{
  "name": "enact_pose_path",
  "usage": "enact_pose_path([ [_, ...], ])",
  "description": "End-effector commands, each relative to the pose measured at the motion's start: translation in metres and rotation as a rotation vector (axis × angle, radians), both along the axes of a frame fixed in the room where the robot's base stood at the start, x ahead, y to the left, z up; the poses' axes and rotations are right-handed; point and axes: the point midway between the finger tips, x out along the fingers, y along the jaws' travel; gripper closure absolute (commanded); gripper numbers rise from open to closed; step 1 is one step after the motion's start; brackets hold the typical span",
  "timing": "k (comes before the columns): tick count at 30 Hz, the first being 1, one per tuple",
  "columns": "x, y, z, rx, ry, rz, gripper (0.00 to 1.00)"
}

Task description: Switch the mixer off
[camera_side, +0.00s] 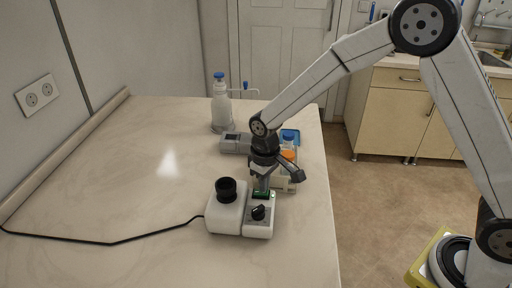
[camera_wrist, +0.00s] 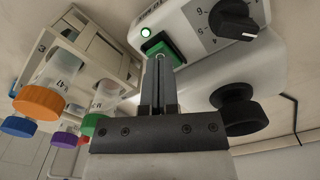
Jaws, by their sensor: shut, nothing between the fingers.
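The mixer (camera_side: 228,214) is a white unit on the counter with a black cup head (camera_side: 227,185) and a black dial (camera_side: 258,212). In the wrist view its panel shows the dial (camera_wrist: 234,20), a lit green lamp (camera_wrist: 146,32) and a green switch (camera_wrist: 156,45). My gripper (camera_side: 262,187) points down over the panel, with its fingers shut and empty. In the wrist view the closed fingertips (camera_wrist: 160,57) are at the green switch and partly cover it. I cannot tell whether they touch it or which way the switch is set.
A rack (camera_wrist: 125,67) with several capped tubes stands close beside the mixer. A clear bottle with a blue cap (camera_side: 221,110) stands farther back. A black cable (camera_side: 112,243) runs left from the mixer. The counter's left part is clear; its right edge is near.

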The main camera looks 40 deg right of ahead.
Motion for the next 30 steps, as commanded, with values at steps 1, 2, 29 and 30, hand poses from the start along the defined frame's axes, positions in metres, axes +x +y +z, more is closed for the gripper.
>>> enact_pose_path([
  [1, 0.0, 0.0, -0.001, 0.0, 0.0, 0.0, 1.0],
  [2, 0.0, 0.0, -0.001, 0.0, 0.0, 0.0, 1.0],
  [29, 0.0, 0.0, -0.01, 0.0, 0.0, 0.0, 1.0],
  [30, 0.0, 0.0, -0.011, 0.0, 0.0, 0.0, 1.0],
])
